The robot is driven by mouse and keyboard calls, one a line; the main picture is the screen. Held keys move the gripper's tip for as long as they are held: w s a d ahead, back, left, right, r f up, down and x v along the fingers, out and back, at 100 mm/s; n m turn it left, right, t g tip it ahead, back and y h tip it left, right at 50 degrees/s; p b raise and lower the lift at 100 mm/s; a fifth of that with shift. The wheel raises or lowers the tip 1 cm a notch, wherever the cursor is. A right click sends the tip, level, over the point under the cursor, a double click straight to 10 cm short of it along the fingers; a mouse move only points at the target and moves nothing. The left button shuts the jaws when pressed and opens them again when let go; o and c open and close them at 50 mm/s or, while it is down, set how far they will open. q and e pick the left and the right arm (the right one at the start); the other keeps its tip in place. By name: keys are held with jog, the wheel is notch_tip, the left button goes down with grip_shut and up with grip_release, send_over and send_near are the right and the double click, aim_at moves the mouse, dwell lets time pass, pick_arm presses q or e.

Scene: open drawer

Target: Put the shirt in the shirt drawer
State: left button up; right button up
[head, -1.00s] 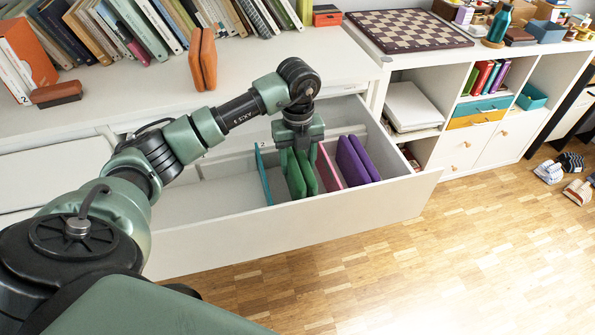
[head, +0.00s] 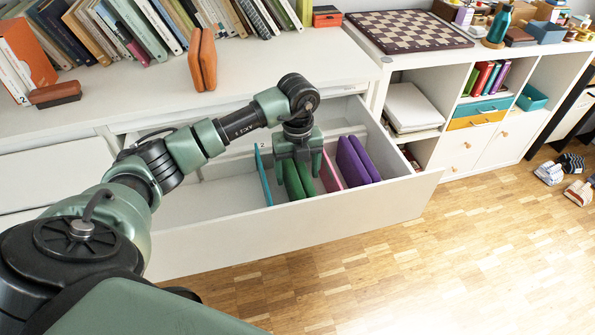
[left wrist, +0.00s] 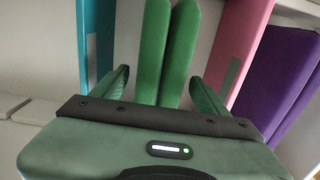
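A green folded shirt (head: 294,184) stands on edge in the open drawer (head: 290,230), between a teal divider (head: 263,178) and a pink divider (head: 328,172). Its two green halves also show in the left wrist view (left wrist: 165,45). My left gripper (head: 299,168) is just above and around the shirt. In the left wrist view its fingers (left wrist: 160,85) are spread, one on each side of the green halves, with gaps between. A purple folded item (head: 358,160) stands upright right of the pink divider. My right gripper is not in view.
An orange folded item (head: 202,60) stands on the dresser top (head: 130,100), near a row of books (head: 120,28). The drawer's left part is empty. A shelf unit (head: 470,125) with a chessboard (head: 409,30) stands right. Shoes (head: 565,175) lie on the floor.

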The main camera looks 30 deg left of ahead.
pick_arm(q)
jog(key=shift+r, duration=0.1)
jog(key=shift+r, duration=0.35)
notch_tip(320, 180, up, 12)
jog(key=p, duration=0.2)
jog(key=shift+f, duration=0.25)
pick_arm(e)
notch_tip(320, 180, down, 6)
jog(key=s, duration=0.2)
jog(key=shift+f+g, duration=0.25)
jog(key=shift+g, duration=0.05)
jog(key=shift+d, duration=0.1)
